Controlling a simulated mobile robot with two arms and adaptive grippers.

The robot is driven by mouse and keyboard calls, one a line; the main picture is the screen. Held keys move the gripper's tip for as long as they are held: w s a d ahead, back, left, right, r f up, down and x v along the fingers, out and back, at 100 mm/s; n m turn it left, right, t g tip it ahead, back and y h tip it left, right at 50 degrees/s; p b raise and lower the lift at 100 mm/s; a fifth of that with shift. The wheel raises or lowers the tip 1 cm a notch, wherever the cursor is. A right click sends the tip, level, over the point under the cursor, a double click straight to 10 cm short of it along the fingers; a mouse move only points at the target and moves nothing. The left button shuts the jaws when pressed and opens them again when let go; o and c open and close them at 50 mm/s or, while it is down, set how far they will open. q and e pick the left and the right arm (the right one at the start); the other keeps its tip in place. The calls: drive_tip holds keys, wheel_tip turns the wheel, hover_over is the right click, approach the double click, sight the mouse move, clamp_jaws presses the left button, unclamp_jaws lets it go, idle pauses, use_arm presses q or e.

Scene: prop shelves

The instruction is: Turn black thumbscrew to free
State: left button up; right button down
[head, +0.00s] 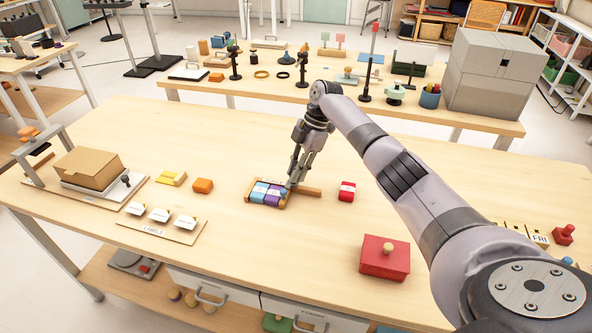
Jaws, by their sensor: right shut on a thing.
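A wooden holder (311,192) lies on the near table, with a row of light blue, blue and purple blocks (266,193) in it. Its bare wooden bar sticks out to the right of the blocks. My right gripper (291,184) points down at the right end of the row and is shut there. The black thumbscrew seems to be between its fingertips; it is too small and covered to make out, and its turn cannot be seen. My left gripper is not in view.
A red-and-white block (347,191) lies close right of the holder. A label board (160,233) lies front left.

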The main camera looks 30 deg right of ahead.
drive_tip(key=c, duration=1.5)
unclamp_jaws()
drive_tip(key=shift+o, duration=0.2)
drive_tip(key=shift+r, duration=0.1)
drive_tip(key=v, duration=1.1)
drive_tip(key=shift+d+r, duration=0.15)
drive_tip(key=shift+r, duration=0.2)
